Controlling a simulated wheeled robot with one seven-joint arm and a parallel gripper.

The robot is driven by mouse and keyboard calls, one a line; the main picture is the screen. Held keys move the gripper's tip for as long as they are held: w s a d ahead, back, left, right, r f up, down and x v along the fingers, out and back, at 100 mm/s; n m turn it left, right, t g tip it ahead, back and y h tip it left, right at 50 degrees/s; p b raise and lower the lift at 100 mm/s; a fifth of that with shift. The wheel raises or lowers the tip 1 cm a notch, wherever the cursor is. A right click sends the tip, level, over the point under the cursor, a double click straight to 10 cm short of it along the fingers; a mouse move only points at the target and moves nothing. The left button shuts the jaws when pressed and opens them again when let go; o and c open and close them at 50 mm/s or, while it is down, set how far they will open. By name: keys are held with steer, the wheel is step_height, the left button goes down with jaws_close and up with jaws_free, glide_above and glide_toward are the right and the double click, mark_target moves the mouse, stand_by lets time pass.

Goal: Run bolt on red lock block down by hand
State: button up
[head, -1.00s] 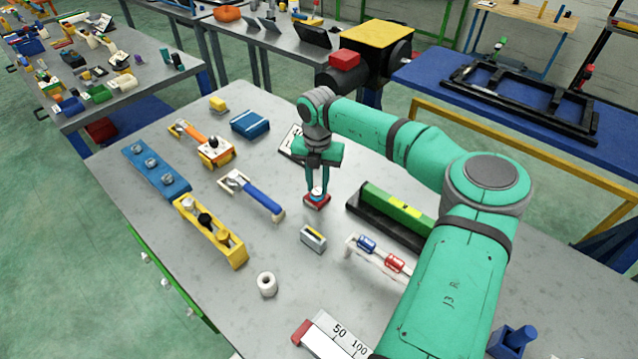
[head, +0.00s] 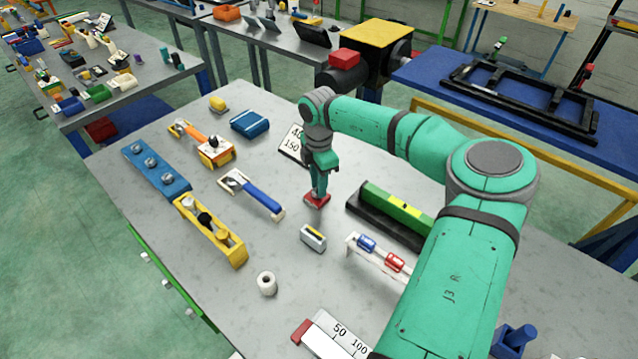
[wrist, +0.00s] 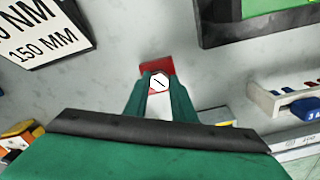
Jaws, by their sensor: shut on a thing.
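The red lock block (head: 316,200) sits on the grey table near its middle. In the wrist view the red block (wrist: 157,66) shows behind and between my fingertips. A bolt (wrist: 159,82) with a pale round head and a dark line across it stands at the block. My gripper (head: 317,190) points straight down over the block, and its green fingers (wrist: 160,90) are shut on the bolt from both sides. The bolt's shank and thread are hidden by the fingers, so how deep it sits cannot be told.
A green level in a black holder (head: 393,212) stands to the right. A small grey block with a yellow stripe (head: 313,238) is in front. A blue-handled tool (head: 254,195) lies to the left, and a white marked plate (head: 295,143) lies behind. Bare table surrounds the red block.

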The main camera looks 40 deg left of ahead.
steer(key=shift+r+m, duration=0.15)
steer(key=shift+m, duration=0.55)
steer(key=shift+a, duration=0.1)
steer(key=o, duration=1.1)
steer(key=shift+c, duration=0.2)
step_height(320, 180, up, 11)
steer(key=shift+s, duration=0.15)
